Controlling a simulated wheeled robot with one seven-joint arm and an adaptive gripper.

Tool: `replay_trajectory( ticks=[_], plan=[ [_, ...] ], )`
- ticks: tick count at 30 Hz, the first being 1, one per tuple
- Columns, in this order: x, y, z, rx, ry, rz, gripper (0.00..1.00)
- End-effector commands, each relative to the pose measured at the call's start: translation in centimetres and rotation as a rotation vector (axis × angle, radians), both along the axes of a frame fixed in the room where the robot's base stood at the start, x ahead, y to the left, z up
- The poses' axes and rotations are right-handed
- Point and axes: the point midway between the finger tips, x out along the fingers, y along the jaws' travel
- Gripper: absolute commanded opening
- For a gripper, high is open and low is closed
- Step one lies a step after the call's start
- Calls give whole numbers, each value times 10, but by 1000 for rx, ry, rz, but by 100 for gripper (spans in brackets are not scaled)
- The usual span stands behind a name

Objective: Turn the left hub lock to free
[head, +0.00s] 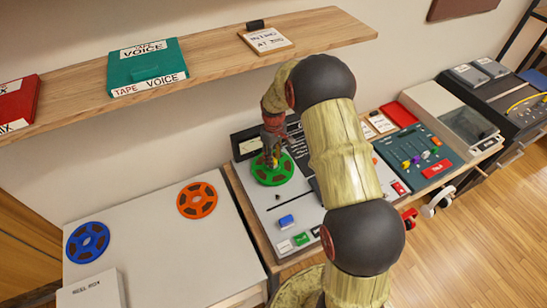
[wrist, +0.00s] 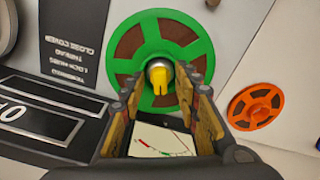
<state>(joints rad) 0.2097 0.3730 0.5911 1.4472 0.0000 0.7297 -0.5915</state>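The left hub lock is a small yellow knob on a grey hub (wrist: 160,77) at the centre of a green reel (wrist: 190,38). In the head view the green reel (head: 285,172) lies on the left part of the grey tape deck (head: 275,222), and a bit of the yellow knob (head: 276,161) shows under my gripper. My gripper (wrist: 160,93) is open, with its fingers on either side of the yellow knob in the wrist view. It points down at the hub in the head view (head: 272,143). I cannot tell whether the fingertips touch the knob. My arm hides the deck's right part.
An orange reel (head: 197,200) and a blue reel (head: 87,242) lie on the white table (head: 165,245) to the left. A wooden shelf (head: 210,52) with boxes hangs behind. A mixer (head: 408,150) stands right of the deck.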

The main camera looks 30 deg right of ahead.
Motion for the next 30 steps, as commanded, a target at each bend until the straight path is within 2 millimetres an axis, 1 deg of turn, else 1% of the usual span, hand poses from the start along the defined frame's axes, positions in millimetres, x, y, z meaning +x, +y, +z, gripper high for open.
replay_trajectory(
  ticks=[4, 7, 11, 15, 18, 21, 24, 30],
  plan=[
    [0, 0, 1, 0, 0, 0, 32],
    [1, 0, 7, -1, -1, 0, 32],
    [1, 0, 25, -1, -4, 0, 32],
    [1, 0, 48, 0, -2, 0, 32],
    [1, 0, 61, -1, -1, 0, 32],
    [1, 0, 70, -1, -1, 0, 32],
    [0, 0, 74, 0, 1, 0, 32],
    [0, 0, 75, 1, 1, 0, 32]
  ],
)
